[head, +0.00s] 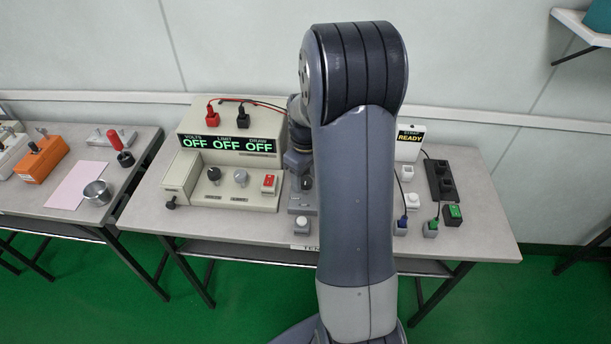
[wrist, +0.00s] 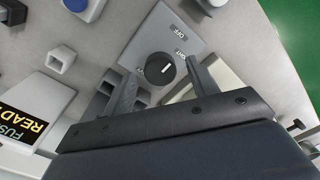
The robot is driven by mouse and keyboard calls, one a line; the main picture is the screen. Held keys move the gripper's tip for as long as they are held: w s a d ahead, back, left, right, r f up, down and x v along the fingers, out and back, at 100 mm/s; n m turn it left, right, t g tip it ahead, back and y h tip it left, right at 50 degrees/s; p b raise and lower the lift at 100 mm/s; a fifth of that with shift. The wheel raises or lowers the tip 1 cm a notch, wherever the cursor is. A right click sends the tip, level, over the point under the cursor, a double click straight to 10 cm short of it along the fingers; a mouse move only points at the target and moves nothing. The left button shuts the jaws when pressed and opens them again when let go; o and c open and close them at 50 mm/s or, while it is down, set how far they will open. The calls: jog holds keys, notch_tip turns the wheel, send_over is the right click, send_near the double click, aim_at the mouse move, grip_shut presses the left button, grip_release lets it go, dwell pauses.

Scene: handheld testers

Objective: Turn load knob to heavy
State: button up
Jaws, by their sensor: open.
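A round black knob (wrist: 160,69) with a white pointer line sits on a light grey plate (wrist: 150,38) in the wrist view. Small labels stand beside it; one reads OFF, and the others are too small or covered to read surely. The pointer slants up and right in that view. My gripper (wrist: 163,72) is open, one finger on each side of the knob, with gaps showing between fingers and knob. In the head view my arm hides much of this area; a dark knob (head: 307,183) shows beside my wrist, on a grey unit.
A beige tester (head: 232,150) left of my arm shows OFF three times and has knobs and a red switch (head: 269,184). A READY sign (head: 409,143), small blocks and a black socket strip (head: 440,180) stand right. An orange block (head: 42,160) lies on the left table.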

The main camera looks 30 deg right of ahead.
jog(key=shift+f, duration=0.2)
jog(key=shift+c, duration=0.2)
jog(key=c, duration=1)
jog(key=shift+o, duration=0.2)
